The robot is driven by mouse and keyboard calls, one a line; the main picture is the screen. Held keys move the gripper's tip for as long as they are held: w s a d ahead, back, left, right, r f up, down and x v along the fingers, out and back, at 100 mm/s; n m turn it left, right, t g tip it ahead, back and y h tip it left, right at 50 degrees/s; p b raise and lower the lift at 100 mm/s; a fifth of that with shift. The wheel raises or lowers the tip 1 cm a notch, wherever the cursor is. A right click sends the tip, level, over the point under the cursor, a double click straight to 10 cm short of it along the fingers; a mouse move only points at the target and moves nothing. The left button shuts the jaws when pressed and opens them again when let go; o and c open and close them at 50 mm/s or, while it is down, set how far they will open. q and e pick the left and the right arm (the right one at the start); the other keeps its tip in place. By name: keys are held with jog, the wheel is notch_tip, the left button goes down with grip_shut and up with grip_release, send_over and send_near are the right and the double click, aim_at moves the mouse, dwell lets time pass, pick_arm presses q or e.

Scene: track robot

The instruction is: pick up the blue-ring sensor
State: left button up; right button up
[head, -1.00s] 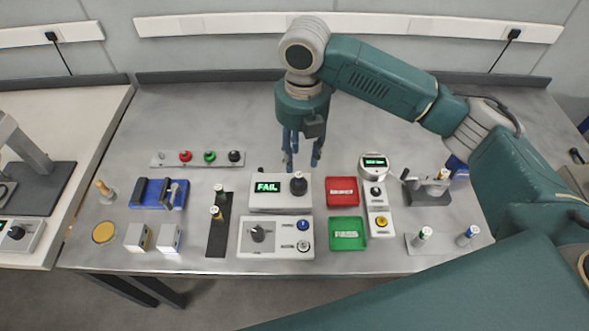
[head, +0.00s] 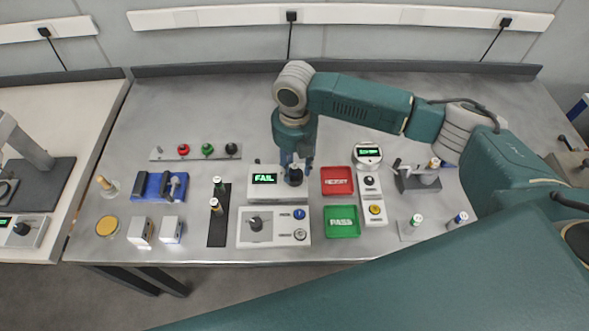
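The sensor that looks blue-ringed (head: 461,217) stands upright at the front right of the bench, on a light plate. A green-ringed sensor (head: 416,220) stands to its left. My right gripper (head: 296,166) points down at the middle of the bench, by the black knob-like part (head: 294,176) on the FAIL display box (head: 264,180). Its fingers look apart, one to each side of that part; whether they touch it is unclear. It is well left of the blue-ringed sensor. My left gripper is out of view.
A red tray (head: 337,181) and a green tray (head: 342,221) lie between my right gripper and the sensors. A round-display device (head: 368,156) and a small clamp stand (head: 418,181) are behind. A black strip (head: 219,228) holds two more sensors.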

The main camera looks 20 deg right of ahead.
grip_shut()
dwell(0.3)
